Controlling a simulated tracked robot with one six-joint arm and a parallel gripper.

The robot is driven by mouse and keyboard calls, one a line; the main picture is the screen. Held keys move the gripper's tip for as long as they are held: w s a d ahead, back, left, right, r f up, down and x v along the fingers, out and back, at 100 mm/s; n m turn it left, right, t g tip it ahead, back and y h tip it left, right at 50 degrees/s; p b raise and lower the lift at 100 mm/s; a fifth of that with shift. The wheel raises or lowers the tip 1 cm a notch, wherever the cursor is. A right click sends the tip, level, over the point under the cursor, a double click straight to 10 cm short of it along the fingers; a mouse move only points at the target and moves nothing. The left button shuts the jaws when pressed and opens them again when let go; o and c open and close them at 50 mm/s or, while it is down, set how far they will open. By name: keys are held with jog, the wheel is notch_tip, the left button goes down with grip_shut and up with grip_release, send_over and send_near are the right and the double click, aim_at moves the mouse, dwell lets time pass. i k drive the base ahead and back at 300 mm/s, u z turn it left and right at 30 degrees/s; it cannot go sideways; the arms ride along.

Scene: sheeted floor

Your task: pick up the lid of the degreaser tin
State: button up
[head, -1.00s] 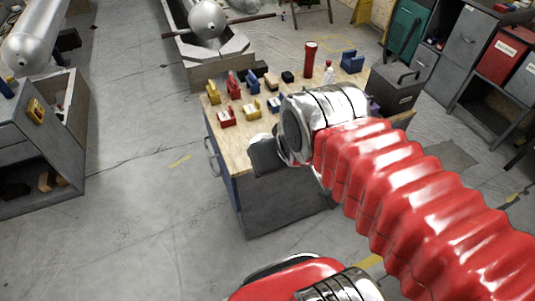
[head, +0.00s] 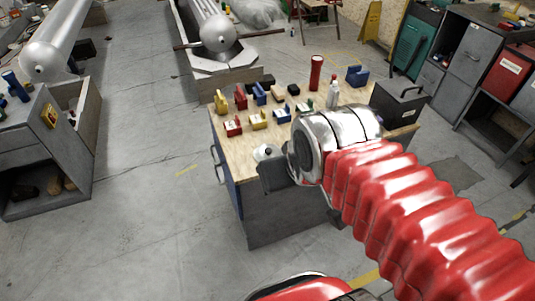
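My gripper (head: 275,177) is at the front edge of the workbench (head: 228,126). Only a dark grey block of it shows below the silver wrist; its fingertips are hidden or too small to make out, so I cannot tell whether it is open or shut. A small pale round thing (head: 262,152) shows on the bench top right beside the gripper. It may be the degreaser tin or its lid, but no label is readable. I cannot tell whether the gripper touches it.
Several red, yellow and blue blocks (head: 241,98) stand on the bench. Behind them are a red cylinder (head: 316,72), a white bottle (head: 333,95) and a dark grey box with a handle (head: 400,103). Open floor (head: 150,220) lies to the left.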

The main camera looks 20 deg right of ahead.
aim_at(265, 152)
jog(key=z, duration=1)
jog(key=i, duration=0.75)
jog(key=u, duration=0.25)
